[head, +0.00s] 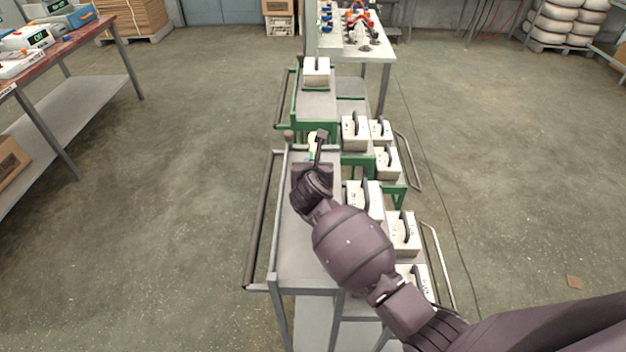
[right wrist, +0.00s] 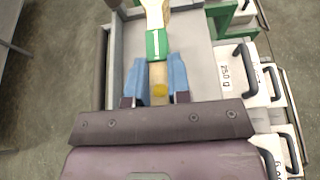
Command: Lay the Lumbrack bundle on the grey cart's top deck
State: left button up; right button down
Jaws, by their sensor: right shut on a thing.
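My right gripper (right wrist: 156,80) is shut on a wooden spoon bundle (right wrist: 155,14), taken as the Lumbrack bundle, with a green band carrying a white mark. Its blue finger pads sit on either side of the bundle. In the head view only a small pale part of the bundle (head: 313,143) shows beyond the right gripper (head: 317,158); my arm hides the rest. The grey cart (head: 296,245) stands at the centre, and the bundle is over the far part of its top deck (right wrist: 196,60). I cannot tell whether it touches the deck. My left gripper is not in view.
A green cart (head: 315,105) stands just beyond the grey cart, with a white block (head: 316,73) on it. Several white weight blocks (head: 403,233) with black handles stand along the right side. A workbench (head: 60,75) is at the left. The floor on both sides is mostly clear.

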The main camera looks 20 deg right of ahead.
jog(key=shift+f+b, duration=0.35)
jog(key=shift+f, duration=1.95)
jog(key=shift+f, duration=0.1)
jog(key=c, duration=1.1)
grip_release()
jog(key=shift+o, duration=0.2)
